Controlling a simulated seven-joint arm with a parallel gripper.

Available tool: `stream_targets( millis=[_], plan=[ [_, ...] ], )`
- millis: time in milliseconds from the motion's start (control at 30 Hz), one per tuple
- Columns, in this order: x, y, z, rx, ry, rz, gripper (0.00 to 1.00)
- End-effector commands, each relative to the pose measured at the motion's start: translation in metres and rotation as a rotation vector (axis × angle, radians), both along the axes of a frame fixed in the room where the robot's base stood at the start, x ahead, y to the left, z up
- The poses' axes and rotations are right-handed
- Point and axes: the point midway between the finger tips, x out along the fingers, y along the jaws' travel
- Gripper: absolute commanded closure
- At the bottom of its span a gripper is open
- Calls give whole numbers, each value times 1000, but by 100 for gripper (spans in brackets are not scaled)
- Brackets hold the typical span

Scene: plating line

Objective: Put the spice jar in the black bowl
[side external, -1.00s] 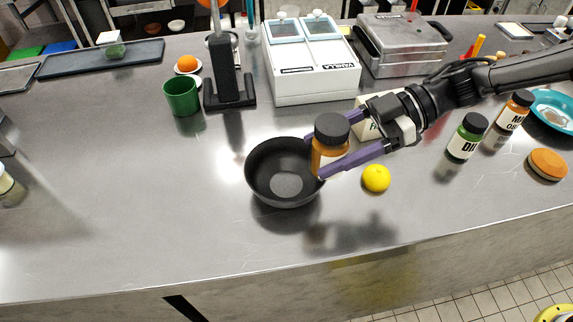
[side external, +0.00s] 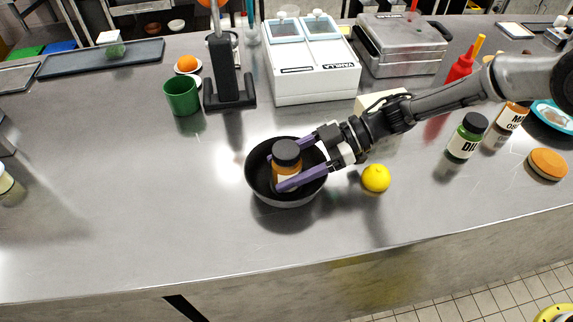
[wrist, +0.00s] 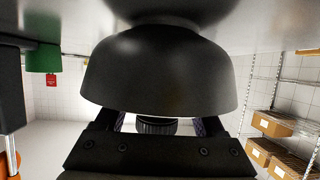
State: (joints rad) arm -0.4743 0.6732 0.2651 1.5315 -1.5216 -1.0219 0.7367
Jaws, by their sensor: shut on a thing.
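The spice jar (side external: 287,158), orange-brown with a black lid, is upright inside the black bowl (side external: 256,186) in the side external view. My gripper (side external: 283,172) has its purple fingers shut on the jar, reaching in over the bowl's right rim. Whether the jar's base touches the bowl's floor is hidden. In the wrist view the bowl (wrist: 160,75) fills the middle and hides most of the jar; only the ridged dark lid (wrist: 157,126) shows beyond the rim.
A yellow lemon (side external: 376,178) lies right of the bowl. A green jar (side external: 466,138) and an orange-topped round item (side external: 547,164) are farther right. A green cup (side external: 182,96) stands at back left. The counter's (side external: 130,200) left front is clear.

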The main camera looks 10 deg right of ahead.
Motion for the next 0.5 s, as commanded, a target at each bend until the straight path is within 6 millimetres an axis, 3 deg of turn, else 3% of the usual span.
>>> stream_targets(
  millis=[300,333,467,500],
  plan=[
    [0,0,-2,2,-1,0,100],
    [0,0,-3,0,0,0,23],
    [0,0,-3,0,0,0,0],
    [0,0,-3,0,0,0,0]
  ],
)
